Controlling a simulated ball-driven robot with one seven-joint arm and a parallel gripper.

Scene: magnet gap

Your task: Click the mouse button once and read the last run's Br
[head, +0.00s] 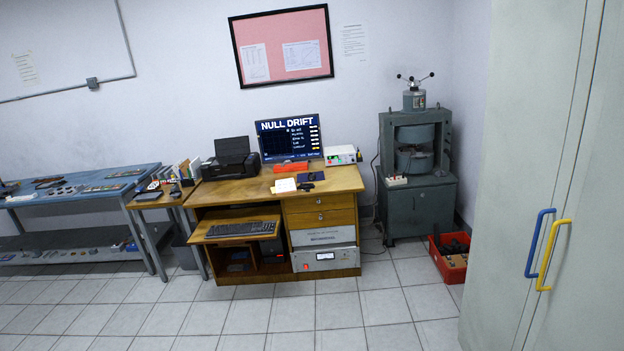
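A monitor (289,137) stands at the back of the wooden desk (340,181). Its dark screen shows the heading "NULL DRIFT" in white, with a column of small lines below that are too small to read. A black keyboard (236,228) lies on the pulled-out tray below the desktop, at the left. My gripper is not in view.
A grey-green magnet stand (416,207) is right of the desk, with a red crate (451,262) on the floor beside it. A pale cabinet (510,130) with blue and yellow handles fills the right side. A blue bench (75,195) stands left. The tiled floor before the desk is clear.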

